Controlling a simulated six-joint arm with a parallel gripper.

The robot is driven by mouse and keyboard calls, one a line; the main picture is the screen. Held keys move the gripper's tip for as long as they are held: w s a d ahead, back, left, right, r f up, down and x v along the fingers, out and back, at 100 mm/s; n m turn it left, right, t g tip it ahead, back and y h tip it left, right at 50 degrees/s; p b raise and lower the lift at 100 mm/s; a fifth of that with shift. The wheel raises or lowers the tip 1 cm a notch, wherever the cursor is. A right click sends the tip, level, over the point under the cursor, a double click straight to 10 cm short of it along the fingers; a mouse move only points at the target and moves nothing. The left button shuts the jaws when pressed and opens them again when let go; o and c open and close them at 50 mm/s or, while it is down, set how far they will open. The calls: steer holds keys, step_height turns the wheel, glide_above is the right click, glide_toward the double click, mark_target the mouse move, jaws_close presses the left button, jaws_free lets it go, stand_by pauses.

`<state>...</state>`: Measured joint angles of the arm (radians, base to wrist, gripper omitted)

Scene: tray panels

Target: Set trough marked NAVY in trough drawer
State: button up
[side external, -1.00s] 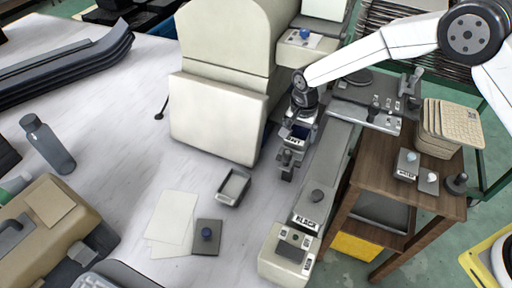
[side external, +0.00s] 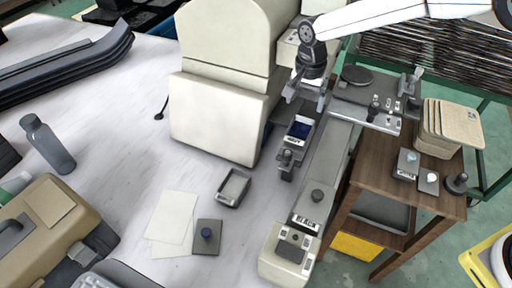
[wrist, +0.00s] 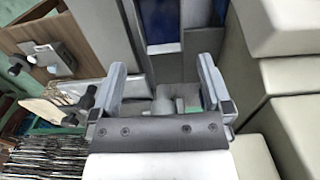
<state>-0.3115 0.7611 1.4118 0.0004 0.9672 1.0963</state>
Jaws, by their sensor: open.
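The trough marked NAVY (side external: 298,131), grey with a dark blue inside and a white label, sits level on a grey holder beside the cream machine; I take this holder for the trough drawer. A grey knob-like fitting (side external: 286,163) stands at its near end. My gripper (side external: 305,100) is open and empty, above and behind the trough, apart from it. In the wrist view my gripper (wrist: 161,80) shows two spread fingers with nothing between them. The blue inside of the trough (wrist: 160,18) shows at the top there, partly cut off by the frame.
A long grey rail (side external: 336,145) with a BLACK label runs alongside on the right. The cream machine (side external: 218,120) stands close on the left. An empty grey trough (side external: 234,187) lies on the white table. A wooden cart (side external: 385,185) stands at right.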

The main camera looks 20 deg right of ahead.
steer(key=shift+r, duration=0.4)
stand_by(0.3)
steer(key=s+d+n+t, duration=0.1)
steer(key=s+d+n, duration=0.3)
steer(key=s+d, duration=0.4)
steer(key=s+d+n+t, duration=0.1)
steer(key=s+d+n, duration=0.4)
steer(key=s, duration=1)
steer(key=d, duration=0.3)
steer(key=shift+d+r+t, duration=0.15)
steer(key=shift+d+t, duration=0.1)
steer(key=shift+t, duration=0.05)
